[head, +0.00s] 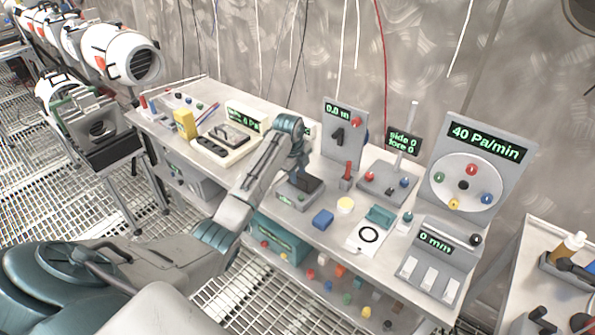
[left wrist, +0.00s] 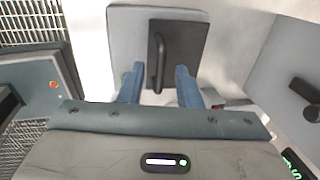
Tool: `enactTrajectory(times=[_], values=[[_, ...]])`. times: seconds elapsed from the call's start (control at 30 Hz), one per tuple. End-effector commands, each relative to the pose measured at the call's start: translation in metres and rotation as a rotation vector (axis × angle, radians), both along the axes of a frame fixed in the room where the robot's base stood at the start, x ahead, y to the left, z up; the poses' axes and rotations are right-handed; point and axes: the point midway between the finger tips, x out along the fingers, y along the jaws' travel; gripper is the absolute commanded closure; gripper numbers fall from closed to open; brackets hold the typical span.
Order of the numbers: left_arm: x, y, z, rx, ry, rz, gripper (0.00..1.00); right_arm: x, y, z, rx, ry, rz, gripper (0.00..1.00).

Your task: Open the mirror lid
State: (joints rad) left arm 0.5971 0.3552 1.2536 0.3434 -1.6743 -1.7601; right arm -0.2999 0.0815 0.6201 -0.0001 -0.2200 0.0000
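Contact cannot be told. In the head view my left gripper (head: 302,170) points down over the box, its fingertips unclear. My right gripper is out of view.
A large dial panel (head: 480,165) stands to the right. The bench (head: 330,240) has little free room around the box.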

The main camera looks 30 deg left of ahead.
Motion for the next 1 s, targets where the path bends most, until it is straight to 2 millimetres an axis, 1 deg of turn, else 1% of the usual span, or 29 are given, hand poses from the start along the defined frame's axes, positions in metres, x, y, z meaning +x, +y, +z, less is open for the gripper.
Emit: enactTrajectory(times=[0.17, 0.2, 0.27, 0.33, 0.37, 0.77, 1.0], values=[[0.0, 0.0, 0.0, 0.0, 0.0, 0.0, 0.69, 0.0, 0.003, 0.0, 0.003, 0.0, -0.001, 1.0], [0.0, 0.0, 0.0, 0.0, 0.0, 0.0, 0.73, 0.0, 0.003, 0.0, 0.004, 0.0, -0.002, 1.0], [0.0, 0.0, 0.0, 0.0, 0.0, 0.0, 0.85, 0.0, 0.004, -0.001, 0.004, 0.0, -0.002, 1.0], [0.0, 0.0, 0.0, 0.0, 0.0, 0.0, 0.99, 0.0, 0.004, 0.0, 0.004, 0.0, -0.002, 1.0], [0.0, 0.0, 0.0, 0.0, 0.0, 0.0, 1.0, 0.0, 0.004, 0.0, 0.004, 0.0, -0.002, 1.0], [0.002, 0.0, 0.003, -0.001, 0.0, 0.0, 1.0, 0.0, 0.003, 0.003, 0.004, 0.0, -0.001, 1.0], [0.011, -0.001, 0.014, -0.001, -0.002, 0.001, 1.0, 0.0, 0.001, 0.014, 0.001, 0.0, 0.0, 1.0]])
